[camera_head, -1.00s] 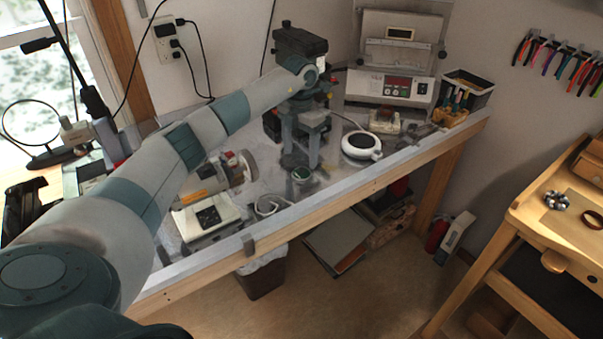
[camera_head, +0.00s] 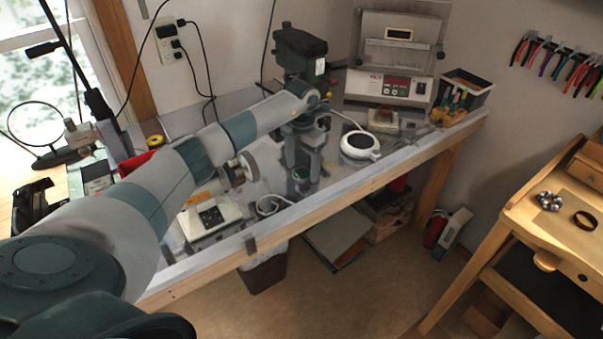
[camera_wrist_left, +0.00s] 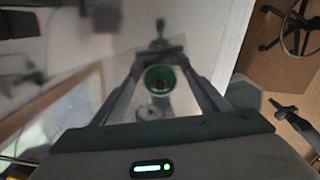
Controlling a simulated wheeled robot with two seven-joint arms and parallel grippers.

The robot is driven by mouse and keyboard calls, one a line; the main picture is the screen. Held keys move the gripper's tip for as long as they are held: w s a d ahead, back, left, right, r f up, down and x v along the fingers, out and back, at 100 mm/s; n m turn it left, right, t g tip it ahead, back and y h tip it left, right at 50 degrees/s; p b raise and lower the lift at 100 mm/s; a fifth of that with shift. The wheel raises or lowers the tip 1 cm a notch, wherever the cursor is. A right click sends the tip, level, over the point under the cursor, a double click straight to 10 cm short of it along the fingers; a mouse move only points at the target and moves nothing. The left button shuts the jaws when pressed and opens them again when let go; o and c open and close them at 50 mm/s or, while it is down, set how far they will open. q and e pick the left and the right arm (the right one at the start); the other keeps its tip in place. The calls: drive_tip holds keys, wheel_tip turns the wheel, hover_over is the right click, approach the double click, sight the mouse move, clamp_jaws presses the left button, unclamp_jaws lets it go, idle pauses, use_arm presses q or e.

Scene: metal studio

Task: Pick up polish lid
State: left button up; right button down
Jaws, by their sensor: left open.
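The polish lid (camera_head: 301,174) looks like a small green round piece on the bench, low between the fingers of my left gripper (camera_head: 302,172) in the head view. In the left wrist view it is a green disc or ring (camera_wrist_left: 160,79) with a dark middle, centred between the two spread fingertips (camera_wrist_left: 160,68). The gripper is open and points down over it, with a finger on each side. I cannot tell whether the fingers touch it. My gripper and wrist partly hide the bench behind. My right gripper is not in view.
A green drill press (camera_head: 301,52) stands close behind my gripper. A white round hot plate (camera_head: 360,146) is to its right, and a white scale-like device (camera_head: 208,217) to its left. A coiled cable (camera_head: 270,206) lies near the bench's front edge (camera_head: 330,192).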

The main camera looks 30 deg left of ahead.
sight(302, 168)
use_arm(q)
drive_tip(key=c, duration=1.1)
drive_tip(key=shift+r, duration=0.15)
drive_tip(key=shift+r+b, duration=0.55)
wheel_tip(302, 168, up, 2)
drive_tip(key=shift+w+r+b, duration=0.1)
drive_tip(key=shift+r+b, duration=0.05)
drive_tip(key=shift+b, duration=0.65)
drive_tip(key=w+d+r+b, duration=0.4)
drive_tip(key=d+r, duration=0.3)
drive_tip(key=d, duration=0.4)
drive_tip(key=shift+r+b, duration=0.2)
drive_tip(key=shift+b, duration=0.15)
